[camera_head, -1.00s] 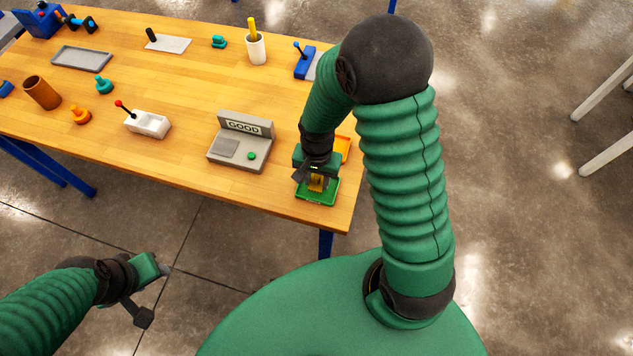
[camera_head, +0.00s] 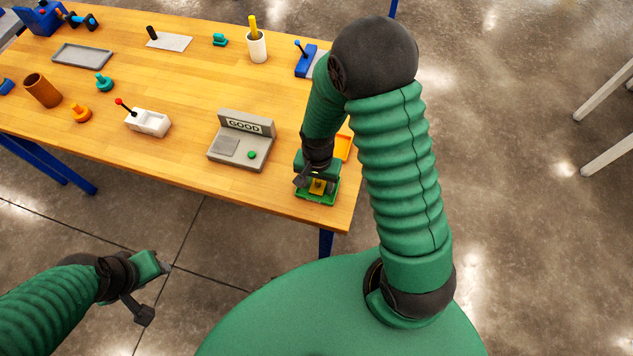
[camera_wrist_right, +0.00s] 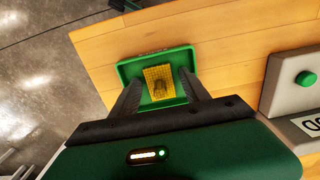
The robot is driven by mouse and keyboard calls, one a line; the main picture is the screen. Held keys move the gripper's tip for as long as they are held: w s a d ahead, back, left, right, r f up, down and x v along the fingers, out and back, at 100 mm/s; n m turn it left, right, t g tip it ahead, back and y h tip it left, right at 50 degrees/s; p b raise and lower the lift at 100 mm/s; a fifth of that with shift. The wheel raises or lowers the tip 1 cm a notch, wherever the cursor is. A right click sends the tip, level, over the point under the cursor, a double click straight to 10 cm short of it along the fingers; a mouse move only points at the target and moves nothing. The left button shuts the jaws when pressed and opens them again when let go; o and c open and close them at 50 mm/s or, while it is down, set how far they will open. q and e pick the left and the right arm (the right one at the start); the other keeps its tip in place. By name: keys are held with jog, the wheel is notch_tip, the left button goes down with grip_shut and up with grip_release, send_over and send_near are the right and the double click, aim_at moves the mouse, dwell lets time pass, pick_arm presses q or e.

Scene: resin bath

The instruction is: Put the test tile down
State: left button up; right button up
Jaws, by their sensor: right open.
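The test tile (camera_wrist_right: 159,84) is a yellow gridded piece with a darker spot in its middle. It lies in a green tray (camera_wrist_right: 183,54) near the table's front right corner. In the head view the tile (camera_head: 317,186) shows just below my right gripper (camera_head: 316,180), over the green tray (camera_head: 303,198). In the right wrist view my right gripper (camera_wrist_right: 160,93) is open, with one finger on each side of the tile. Whether the fingertips touch it cannot be told. My left gripper (camera_head: 158,268) hangs in front of the table over the floor; its jaws are unclear.
A grey station marked GOOD (camera_head: 238,140) with a green button stands left of the tray. An orange tray (camera_head: 343,147) is partly hidden behind my right arm. A white box with a red-knobbed lever (camera_head: 150,122) stands farther left. Table between them is clear.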

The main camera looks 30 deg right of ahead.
aim_at(318, 182)
jog(key=shift+r, duration=0.1)
notch_tip(318, 182, up, 12)
jog(key=s+a+n+t, duration=0.1)
jog(key=n, duration=0.2)
jog(key=s+a+r+n, duration=0.1)
jog(key=n, duration=0.2)
jog(key=s+a+n+t, duration=0.1)
jog(key=s+a+n, duration=0.1)
jog(key=n, duration=0.1)
jog(key=shift+r+n+t+p, duration=0.15)
jog(key=shift+n+t+p, duration=0.15)
jog(key=shift+n, duration=0.1)
dwell(0.5)
